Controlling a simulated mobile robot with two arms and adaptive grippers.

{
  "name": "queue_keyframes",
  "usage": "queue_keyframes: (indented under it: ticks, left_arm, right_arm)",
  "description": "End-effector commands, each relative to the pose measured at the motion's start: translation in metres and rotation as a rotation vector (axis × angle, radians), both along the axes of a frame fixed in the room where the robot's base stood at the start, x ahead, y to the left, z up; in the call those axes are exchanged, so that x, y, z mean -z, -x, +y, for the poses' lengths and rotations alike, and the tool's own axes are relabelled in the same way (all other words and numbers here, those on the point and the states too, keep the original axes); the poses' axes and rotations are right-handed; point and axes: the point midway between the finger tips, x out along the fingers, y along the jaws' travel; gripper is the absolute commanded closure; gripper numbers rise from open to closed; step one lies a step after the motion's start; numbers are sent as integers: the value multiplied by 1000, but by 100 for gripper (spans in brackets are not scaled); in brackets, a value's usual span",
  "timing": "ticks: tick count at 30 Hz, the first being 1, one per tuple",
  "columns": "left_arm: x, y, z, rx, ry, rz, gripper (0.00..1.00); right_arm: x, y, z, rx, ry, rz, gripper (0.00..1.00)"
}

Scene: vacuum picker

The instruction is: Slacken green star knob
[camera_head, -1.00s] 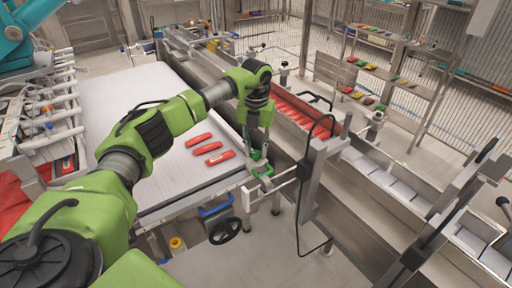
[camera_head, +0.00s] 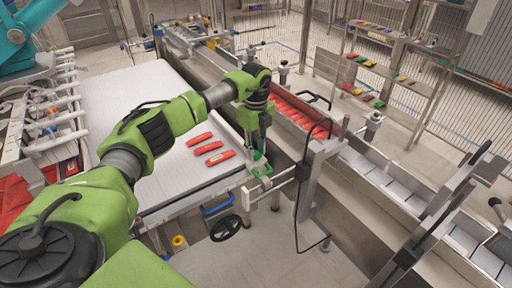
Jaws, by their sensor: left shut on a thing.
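The green star knob (camera_head: 262,171) is at the near right corner of the white conveyor table, beside the metal side rail. My left gripper (camera_head: 258,160) points down from the green arm and is shut on the knob. The fingers cover part of the knob, so its exact turn cannot be told. My right gripper is not in view.
Several red packs (camera_head: 207,148) lie on the white belt (camera_head: 130,85) left of the gripper. A metal post (camera_head: 312,180) with a black cable stands close on the right. A black handwheel (camera_head: 226,229) and a blue handle (camera_head: 218,206) sit below the table edge.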

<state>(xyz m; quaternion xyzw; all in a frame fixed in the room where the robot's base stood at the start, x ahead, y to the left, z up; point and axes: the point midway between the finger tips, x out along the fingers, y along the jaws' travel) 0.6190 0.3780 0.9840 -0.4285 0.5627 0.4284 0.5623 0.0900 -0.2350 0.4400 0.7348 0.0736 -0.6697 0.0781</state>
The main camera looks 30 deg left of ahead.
Motion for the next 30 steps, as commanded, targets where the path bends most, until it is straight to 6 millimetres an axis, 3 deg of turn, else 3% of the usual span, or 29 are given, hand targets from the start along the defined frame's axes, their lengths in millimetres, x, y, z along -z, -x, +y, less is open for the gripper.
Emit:
queue_keyframes:
  ticks: [15,30]
  left_arm:
    - [-2,-1,1,-349,-2,-4,96]
    - [-1,-1,2,-419,-2,-3,96]
  right_arm:
    - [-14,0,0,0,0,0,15]
    - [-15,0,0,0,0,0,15]
